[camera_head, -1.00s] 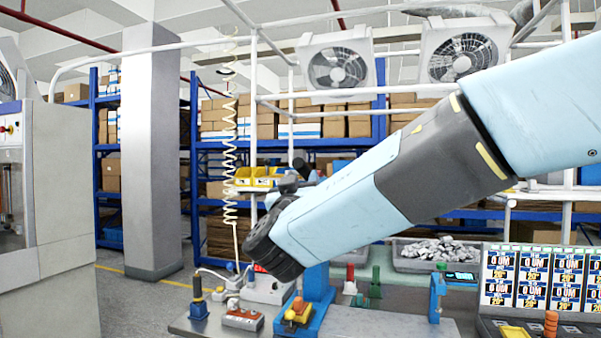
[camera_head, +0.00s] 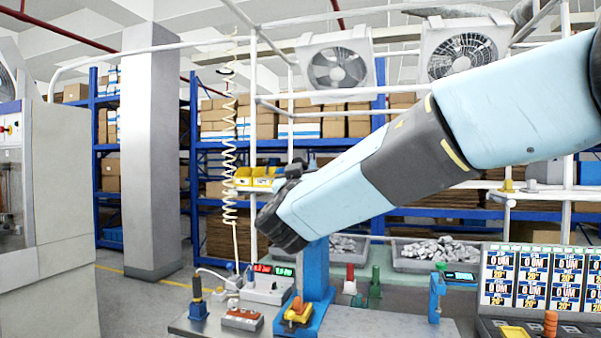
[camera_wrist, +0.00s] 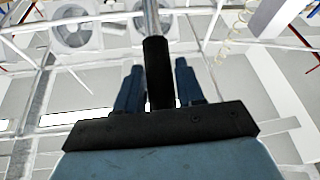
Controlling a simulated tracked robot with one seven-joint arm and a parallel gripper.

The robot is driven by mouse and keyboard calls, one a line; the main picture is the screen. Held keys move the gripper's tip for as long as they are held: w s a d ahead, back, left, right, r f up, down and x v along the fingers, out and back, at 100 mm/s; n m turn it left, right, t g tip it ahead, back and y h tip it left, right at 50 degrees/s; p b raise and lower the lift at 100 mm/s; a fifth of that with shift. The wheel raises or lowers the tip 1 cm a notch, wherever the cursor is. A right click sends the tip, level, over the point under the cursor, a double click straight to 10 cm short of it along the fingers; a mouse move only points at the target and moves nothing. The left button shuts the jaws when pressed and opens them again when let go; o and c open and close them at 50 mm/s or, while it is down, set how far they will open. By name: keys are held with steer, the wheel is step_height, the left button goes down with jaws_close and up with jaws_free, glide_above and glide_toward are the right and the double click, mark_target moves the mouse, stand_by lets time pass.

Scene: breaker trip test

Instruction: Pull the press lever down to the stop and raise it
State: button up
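The blue press (camera_head: 318,270) stands on the bench at the middle bottom of the head view. An orange-and-yellow piece (camera_head: 298,312) sits at its foot. The press lever (camera_wrist: 157,72), a black grip on a metal rod, shows in the wrist view between the two blue fingers of my gripper (camera_wrist: 159,82). The fingers stand close along both sides of the grip and appear shut on it. In the head view my own arm hides the fingers and lever, and its dark wrist end lies at the top of the press.
A meter box with lit displays (camera_head: 268,287) and a red-buttoned box (camera_head: 242,319) stand left of the press. A smaller blue stand (camera_head: 437,298) and a label board (camera_head: 540,280) are to the right. Bins of metal parts (camera_head: 435,254) lie behind.

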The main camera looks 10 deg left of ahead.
jaws_close()
steer(key=shift+a, duration=0.1)
steer(key=shift+r, duration=0.1)
